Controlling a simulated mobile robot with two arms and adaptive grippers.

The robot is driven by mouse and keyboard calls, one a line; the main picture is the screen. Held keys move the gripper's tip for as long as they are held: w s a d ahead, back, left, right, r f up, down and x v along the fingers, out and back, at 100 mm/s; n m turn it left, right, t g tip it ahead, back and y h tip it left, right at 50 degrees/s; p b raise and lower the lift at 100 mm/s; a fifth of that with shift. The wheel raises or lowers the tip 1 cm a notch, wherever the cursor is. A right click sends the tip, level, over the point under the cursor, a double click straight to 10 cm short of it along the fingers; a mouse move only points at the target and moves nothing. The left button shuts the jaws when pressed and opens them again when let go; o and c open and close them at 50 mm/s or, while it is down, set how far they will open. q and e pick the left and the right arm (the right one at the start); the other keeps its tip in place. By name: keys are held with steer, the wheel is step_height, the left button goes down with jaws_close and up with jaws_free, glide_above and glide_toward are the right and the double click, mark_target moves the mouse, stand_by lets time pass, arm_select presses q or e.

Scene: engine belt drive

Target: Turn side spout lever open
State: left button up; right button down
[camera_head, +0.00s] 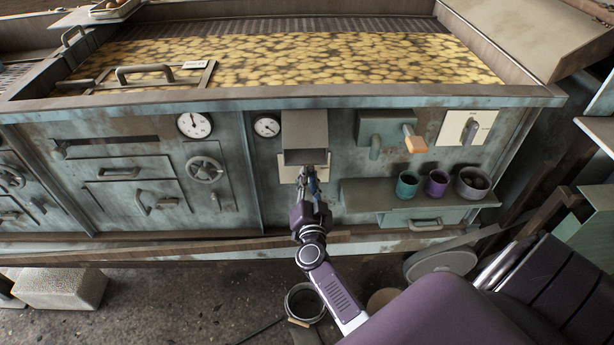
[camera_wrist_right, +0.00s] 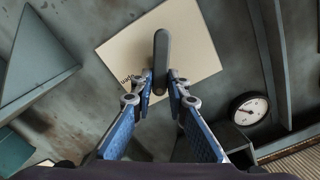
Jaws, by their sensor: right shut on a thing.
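The side spout lever appears as a dark grey bar (camera_wrist_right: 161,50) on a cream plate (camera_wrist_right: 195,40) in the right wrist view. Printing on the plate is partly hidden by a finger. My right gripper (camera_wrist_right: 160,82) is shut on the lower part of the lever, one blue finger on each side. In the head view the right gripper (camera_head: 312,180) reaches up to the same cream plate (camera_head: 288,172), just below a grey box-shaped hood (camera_head: 304,133). The lever is mostly hidden there by the gripper. My left gripper is not in view.
A second cream plate with a grey lever (camera_head: 470,128) is at the right. A shelf (camera_head: 365,195) holds a teal cup (camera_head: 407,186), a purple cup (camera_head: 437,184) and a dark pot (camera_head: 473,183). A gauge (camera_head: 267,126) is left.

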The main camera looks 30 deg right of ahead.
steer(key=m+b, duration=0.1)
steer(key=m, duration=0.2)
steer(key=f+m+b, duration=0.1)
steer(key=m, duration=0.3)
steer(key=m+b, duration=0.1)
steer(key=m, duration=0.3)
steer(key=shift+s+d+f, duration=0.2)
steer(key=shift+d+f, duration=0.1)
steer(key=shift+f, duration=0.05)
stand_by(0.4)
